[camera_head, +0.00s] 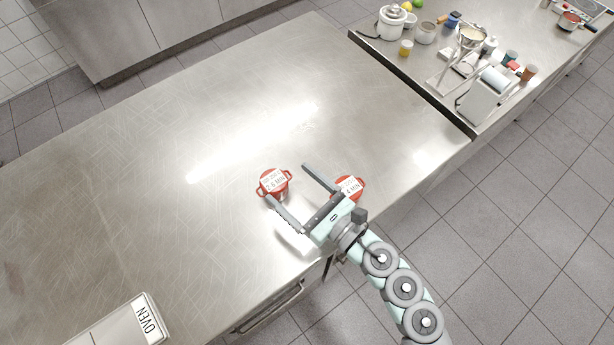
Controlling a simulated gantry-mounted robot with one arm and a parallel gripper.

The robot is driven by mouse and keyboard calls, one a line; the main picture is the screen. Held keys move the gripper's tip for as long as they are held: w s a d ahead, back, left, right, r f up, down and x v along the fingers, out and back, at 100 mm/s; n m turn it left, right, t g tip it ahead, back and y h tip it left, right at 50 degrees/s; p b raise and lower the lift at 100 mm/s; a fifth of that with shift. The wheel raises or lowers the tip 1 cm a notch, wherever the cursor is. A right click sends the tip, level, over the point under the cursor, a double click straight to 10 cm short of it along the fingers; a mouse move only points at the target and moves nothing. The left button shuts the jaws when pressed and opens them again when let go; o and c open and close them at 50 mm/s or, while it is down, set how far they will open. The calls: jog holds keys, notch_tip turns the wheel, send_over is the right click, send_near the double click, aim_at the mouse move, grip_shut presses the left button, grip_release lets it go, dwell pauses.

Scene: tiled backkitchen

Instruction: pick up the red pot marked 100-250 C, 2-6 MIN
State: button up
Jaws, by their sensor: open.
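Two red pots with white labelled lids stand on the steel counter (120,190). The left red pot (265,190) has a label whose lower line looks like 2-6 MIN or 2-5 MIN; its upper line is too small to read. The right red pot (357,187) has a label ending in 4 MIN, partly hidden behind my gripper. My gripper (288,181) is open, its two fingers wide apart and pointing up-left. The left fingertip overlaps the left pot's lower edge in the picture; whether it touches cannot be told. Nothing shows held between the fingers.
The counter left of the pots is clear. A second counter (425,75) at the upper right carries a rice cooker (391,23), jars, a scale-like device and cups. A drawer handle (268,309) is below the front edge.

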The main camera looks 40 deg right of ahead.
jog(key=b, duration=0.1)
send_near(274, 183)
jog(key=w+f, duration=0.1)
jog(key=w, duration=0.2)
jog(key=shift+a+f, duration=0.1)
jog(key=shift+f, duration=0.3)
jog(key=shift+w+a, duration=0.15)
jog(key=shift+w, duration=0.8)
jog(key=shift+w+a+r+p, duration=0.1)
jog(key=shift+w+a+p, duration=0.15)
jog(key=shift+w, duration=1.2)
jog(key=shift+w+a+p, duration=0.1)
jog(key=shift+w+a, duration=0.15)
jog(key=shift+w, duration=1.15)
jog(key=shift+c, duration=0.5)
jog(key=c, duration=1.6)
jog(key=shift+c, duration=0.5)
jog(key=shift+r, duration=0.15)
